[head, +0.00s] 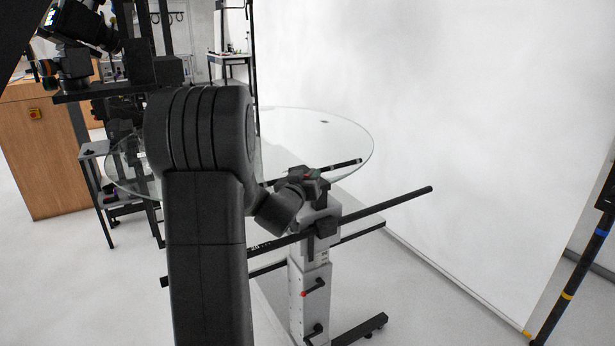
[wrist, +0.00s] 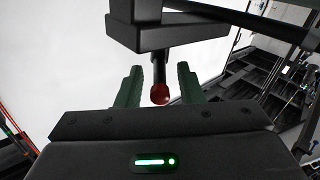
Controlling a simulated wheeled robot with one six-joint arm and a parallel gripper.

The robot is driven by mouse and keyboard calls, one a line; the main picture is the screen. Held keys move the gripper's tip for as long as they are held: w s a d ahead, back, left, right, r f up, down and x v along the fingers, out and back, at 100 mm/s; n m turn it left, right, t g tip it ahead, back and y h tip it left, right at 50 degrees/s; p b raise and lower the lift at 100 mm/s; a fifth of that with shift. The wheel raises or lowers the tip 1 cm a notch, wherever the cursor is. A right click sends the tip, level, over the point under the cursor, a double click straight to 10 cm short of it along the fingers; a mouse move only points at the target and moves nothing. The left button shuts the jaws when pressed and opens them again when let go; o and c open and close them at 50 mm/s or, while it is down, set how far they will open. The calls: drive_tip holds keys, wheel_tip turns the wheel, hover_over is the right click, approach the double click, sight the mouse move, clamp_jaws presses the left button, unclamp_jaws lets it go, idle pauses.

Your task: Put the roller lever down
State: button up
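In the wrist view my gripper (wrist: 158,84) has its two green fingers apart. Between them is the lever (wrist: 159,68), a short dark rod with a round red knob (wrist: 160,95). It points from a black block (wrist: 165,35) towards my gripper's palm. There is a visible gap between the knob and each finger. In the head view my arm's end reaches the top of a grey stand (head: 311,262). A small red spot shows there, but my fingers and the lever are too small to make out.
The stand carries a long black bar (head: 385,207) and has more small levers lower down, one with a red end (head: 305,294). A round glass turntable (head: 345,140) lies behind it. A wooden cabinet (head: 42,155) stands at the left, a white backdrop (head: 450,110) at the right.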

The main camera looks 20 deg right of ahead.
clamp_jaws()
drive_tip(key=shift+w+a+r+m+g+h+p, duration=0.1)
drive_tip(key=shift+r+m+g+h+p, duration=0.2)
drive_tip(key=shift+p, duration=0.55)
drive_tip(key=shift+w+a+f+m+g+h+p, duration=0.15)
drive_tip(key=shift+w+m+g+h+p, duration=0.5)
drive_tip(key=shift+m+g+p, duration=0.85)
drive_tip(key=shift+w+a+r+m+g+h+p, duration=0.1)
drive_tip(key=shift+w+a+m+g+h+p, duration=0.2)
drive_tip(key=shift+m+g+h+p, duration=1.15)
drive_tip(key=shift+w+a+f+m+g+h+p, duration=0.15)
drive_tip(key=shift+w+m+g+h+p, duration=0.45)
drive_tip(key=shift+g+p, duration=1.65)
drive_tip(key=shift+s+m+y, duration=0.15)
drive_tip(key=shift+m+y, duration=0.1)
drive_tip(key=shift+y, duration=0.05)
unclamp_jaws()
